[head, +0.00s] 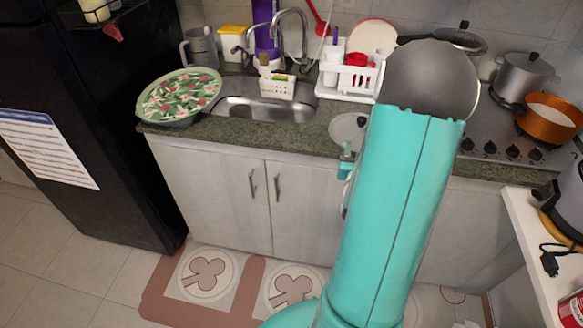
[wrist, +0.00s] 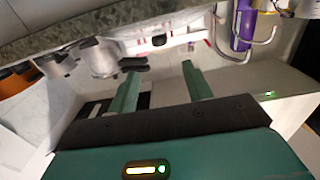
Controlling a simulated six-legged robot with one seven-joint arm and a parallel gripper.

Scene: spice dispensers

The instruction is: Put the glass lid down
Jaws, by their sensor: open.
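The glass lid (head: 346,127) is a pale, see-through disc with a dark knob. In the head view it appears flat on the green stone counter, right of the sink, with its right part hidden behind my arm. My gripper (wrist: 162,76) is open in the wrist view, its two green fingers apart with nothing between them. In the head view only a small green part of it shows beside my arm, near the counter's front edge and just below the lid. I cannot clearly pick out the lid in the wrist view.
On the counter (head: 290,128) stand a patterned round tray (head: 180,97) at left, a sink (head: 262,108), and a white dish rack (head: 347,80) behind the lid. Pots, including an orange one (head: 548,117), are on the stove at right. A black fridge (head: 70,130) is at left.

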